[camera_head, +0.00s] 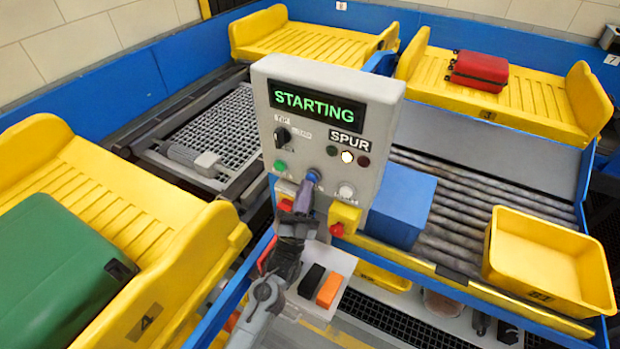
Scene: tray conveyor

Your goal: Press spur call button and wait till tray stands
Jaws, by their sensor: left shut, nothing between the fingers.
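The grey spur control panel (386,105) stands in the middle, and its display (315,105) reads "STARTING" in green. One round lamp (347,157) glows whitish between two dark ones. My left gripper (308,187) is shut and empty, with its tip at the blue button (313,174) on the panel. The tip overlaps the button's lower edge, and I cannot tell whether the button is pressed in. A yellow tray (530,274) sits on the roller spur (455,215) at the right. My right gripper is out of view.
A green button (280,166), a white button (346,190) and a red stop button on a yellow box (346,214) sit close to the gripper. A blue box (400,208) stands right of the panel. Yellow carriers hold a green suitcase (50,275) and a red suitcase (479,70).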

